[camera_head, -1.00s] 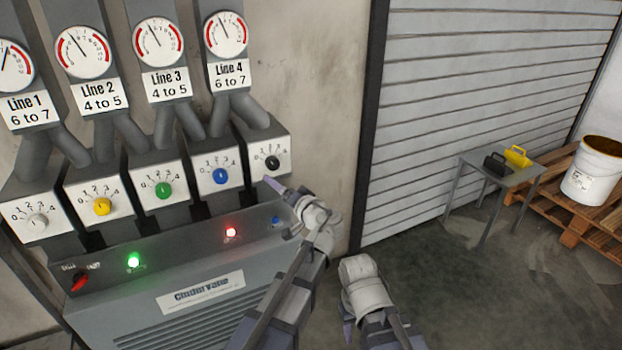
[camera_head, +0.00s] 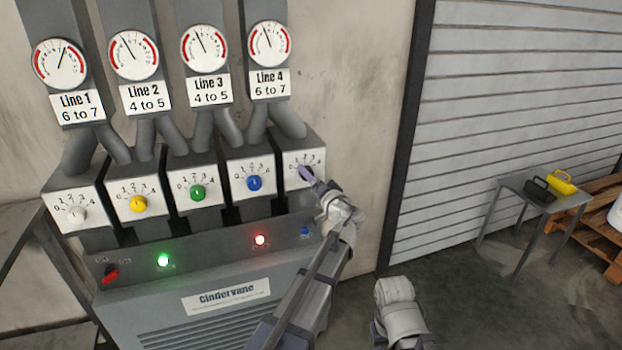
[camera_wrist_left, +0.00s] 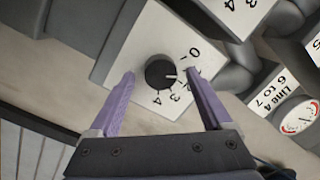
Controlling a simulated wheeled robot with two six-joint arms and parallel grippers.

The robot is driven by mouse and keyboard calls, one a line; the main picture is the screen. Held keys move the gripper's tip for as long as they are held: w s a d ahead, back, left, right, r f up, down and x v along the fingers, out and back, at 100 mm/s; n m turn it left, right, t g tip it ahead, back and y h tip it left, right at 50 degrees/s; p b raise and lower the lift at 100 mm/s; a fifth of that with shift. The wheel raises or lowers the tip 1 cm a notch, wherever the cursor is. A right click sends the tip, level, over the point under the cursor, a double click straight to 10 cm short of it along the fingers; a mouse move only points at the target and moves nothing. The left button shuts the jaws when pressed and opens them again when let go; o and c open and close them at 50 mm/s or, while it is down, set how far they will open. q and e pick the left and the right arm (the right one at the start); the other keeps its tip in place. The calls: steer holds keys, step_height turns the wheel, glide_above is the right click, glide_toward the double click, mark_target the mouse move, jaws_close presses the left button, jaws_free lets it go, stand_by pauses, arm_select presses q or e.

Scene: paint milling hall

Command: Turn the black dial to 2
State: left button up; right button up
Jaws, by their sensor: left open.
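The black dial (camera_wrist_left: 155,72) is a round knob with a white pointer line on a white scale plate (camera_wrist_left: 128,60) marked 0 to 4. Its pointer faces right in the left wrist view, roughly between 1 and 2; a finger partly covers the numerals. My left gripper (camera_wrist_left: 161,74) is open, its two purple fingers one on each side of the dial with gaps. In the head view my left gripper (camera_head: 305,172) is at the Line 4 plate (camera_head: 292,160) and hides the dial. My right wrist shows at the bottom of the head view, but its fingers are not visible.
Yellow (camera_head: 138,204), green (camera_head: 198,193) and blue (camera_head: 254,183) dials sit to the left of Line 4. A ledge with a red switch (camera_head: 110,274) and lit lamps juts out below. A small table (camera_head: 512,188) stands at right.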

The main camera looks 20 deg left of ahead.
arm_select(q)
steer(key=shift+a, duration=0.1)
steer(key=shift+c, duration=0.3)
jaws_close()
stand_by(0.4)
steer(key=shift+m, duration=0.3)
steer(key=shift+f+m+t+b, duration=0.1)
steer(key=shift+m+t+b, duration=0.45)
steer(key=shift+m, duration=2.05)
steer(key=shift+g, duration=0.25)
steer(key=shift+o, duration=0.3)
jaws_free()
